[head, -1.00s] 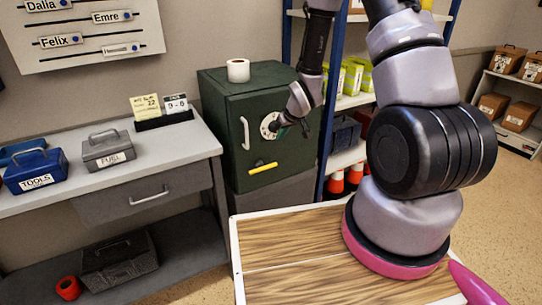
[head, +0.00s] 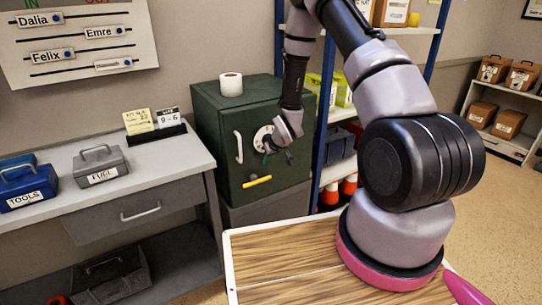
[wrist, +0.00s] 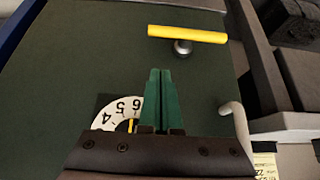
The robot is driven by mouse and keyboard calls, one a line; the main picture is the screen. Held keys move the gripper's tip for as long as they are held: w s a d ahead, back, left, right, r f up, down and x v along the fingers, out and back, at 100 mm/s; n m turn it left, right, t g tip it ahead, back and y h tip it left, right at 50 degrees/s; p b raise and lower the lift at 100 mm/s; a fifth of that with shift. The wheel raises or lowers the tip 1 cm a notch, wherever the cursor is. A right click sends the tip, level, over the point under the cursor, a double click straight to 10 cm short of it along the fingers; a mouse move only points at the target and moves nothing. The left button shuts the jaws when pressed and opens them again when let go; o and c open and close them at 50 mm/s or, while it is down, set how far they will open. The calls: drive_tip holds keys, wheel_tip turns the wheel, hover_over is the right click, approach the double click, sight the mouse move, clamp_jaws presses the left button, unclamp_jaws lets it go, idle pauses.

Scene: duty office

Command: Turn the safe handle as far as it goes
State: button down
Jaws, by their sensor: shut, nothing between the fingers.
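The dark green safe (head: 222,115) stands against the wall with its door shut. Its yellow bar handle (head: 257,181) sits low on the door, on a round hub, and shows whole in the wrist view (wrist: 187,34), lying nearly level. A white numbered dial (head: 263,138) is above it, partly covered by my gripper in the wrist view (wrist: 105,114). A pale pull handle (head: 239,147) is at the door's left. My gripper (wrist: 160,72) is shut and empty, its green fingers together. It is in front of the door, between dial and yellow handle, apart from the yellow handle.
A paper roll (head: 231,84) stands on the safe. A desk (head: 150,165) with blue and grey boxes is at left. A blue-framed shelf (head: 322,120) stands close on the right. A wooden-topped surface (head: 285,255) is in front.

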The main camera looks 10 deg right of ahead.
sight(269, 177)
drive_tip(key=f, duration=0.4)
drive_tip(key=shift+w+a+f, duration=0.15)
drive_tip(key=shift+w+f, duration=0.05)
drive_tip(key=shift+w, duration=0.2)
drive_tip(key=shift+s+f, duration=0.1)
drive_tip(key=shift+f, duration=0.65)
drive_tip(key=shift+d+f+y, duration=0.3)
drive_tip(key=shift+d+y, duration=0.05)
drive_tip(key=shift+y, duration=0.15)
drive_tip(key=f+m+y, duration=0.1)
drive_tip(key=y, duration=0.1)
drive_tip(key=d+f+m+g+y, duration=0.1)
drive_tip(key=y, duration=0.1)
drive_tip(key=shift+w+f, duration=0.1)
drive_tip(key=shift+w, duration=0.1)
wheel_tip(269, 177, down, 3)
drive_tip(key=shift+r, duration=0.2)
drive_tip(key=shift+a+f, duration=0.1)
drive_tip(key=shift+f, duration=0.1)
idle(0.7)
